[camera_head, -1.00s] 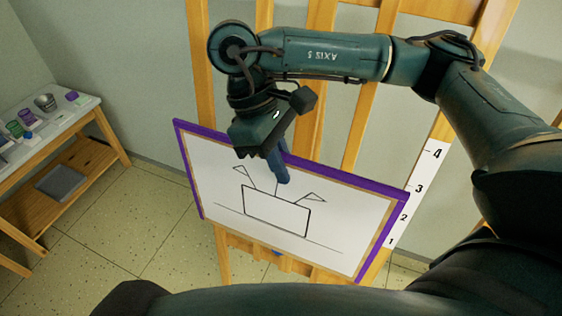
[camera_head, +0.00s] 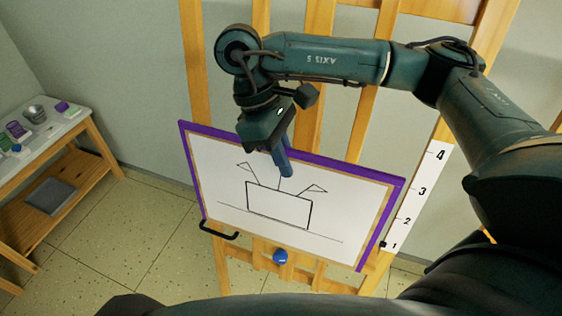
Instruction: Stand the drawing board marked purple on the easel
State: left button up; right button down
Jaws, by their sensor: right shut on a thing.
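The drawing board (camera_head: 225,160) has a white sheet with a black line drawing and a purple border. It is in front of the wooden easel (camera_head: 190,60), leaning back slightly. My right gripper (camera_head: 285,168) is shut on the board's top edge near the middle, with one blue finger over the front face. My left gripper is not in view.
A white strip numbered 1 to 4 (camera_head: 429,175) runs along the easel's right side. A wooden table (camera_head: 85,125) with small pots and a grey tray (camera_head: 54,196) on its lower shelf stands at the left. Bare floor (camera_head: 145,225) lies between table and easel.

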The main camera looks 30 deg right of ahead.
jog(key=shift+w+d+f+b, duration=0.55)
jog(key=shift+w+d+f, duration=0.2)
jog(key=shift+d, duration=0.1)
pick_arm(q)
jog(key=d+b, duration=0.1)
jog(key=b, duration=0.1)
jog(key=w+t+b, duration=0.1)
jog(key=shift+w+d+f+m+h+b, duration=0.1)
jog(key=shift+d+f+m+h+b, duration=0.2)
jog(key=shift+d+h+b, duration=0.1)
pick_arm(e)
jog(key=w+d+f, duration=0.3)
jog(key=f, duration=0.1)
jog(key=shift+d+f, duration=0.2)
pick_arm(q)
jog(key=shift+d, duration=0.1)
pick_arm(e)
jog(key=c, duration=1.5)
grip_release()
jog(key=shift+o, duration=0.2)
jog(key=shift+s+f, duration=0.1)
